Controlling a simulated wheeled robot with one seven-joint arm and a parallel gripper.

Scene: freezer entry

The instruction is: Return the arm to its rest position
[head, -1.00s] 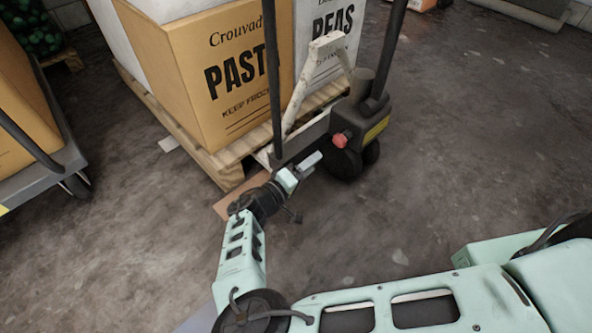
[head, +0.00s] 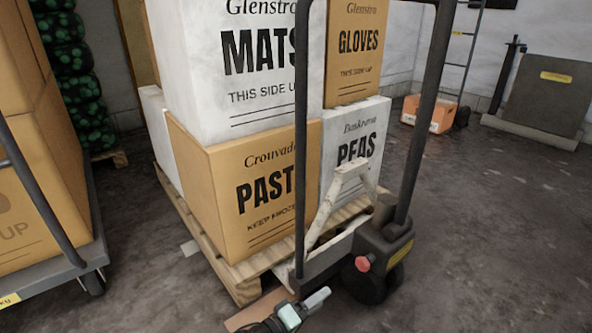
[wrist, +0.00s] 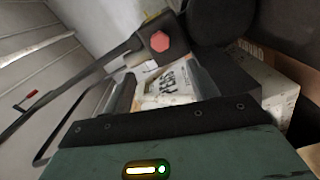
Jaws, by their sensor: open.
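My gripper (head: 306,308) shows at the bottom edge of the head view, low in front of a dark pallet jack (head: 378,245), left of and below its red knob (head: 363,263). In the wrist view my gripper (wrist: 165,92) has its two fingers spread with nothing held between them. The red knob (wrist: 159,41) shows just beyond the fingers, and a white printed box (wrist: 172,78) is seen farther off through the gap. Most of my arm is outside the head view. I cannot tell whether the gripper touches the jack.
A wooden pallet (head: 222,262) carries stacked boxes, including a brown PAST box (head: 225,165) and a white MATS box (head: 205,60). A loaded cart (head: 70,265) stands at left. An orange box (head: 428,114) sits at the back. Floor at right (head: 500,220) is clear.

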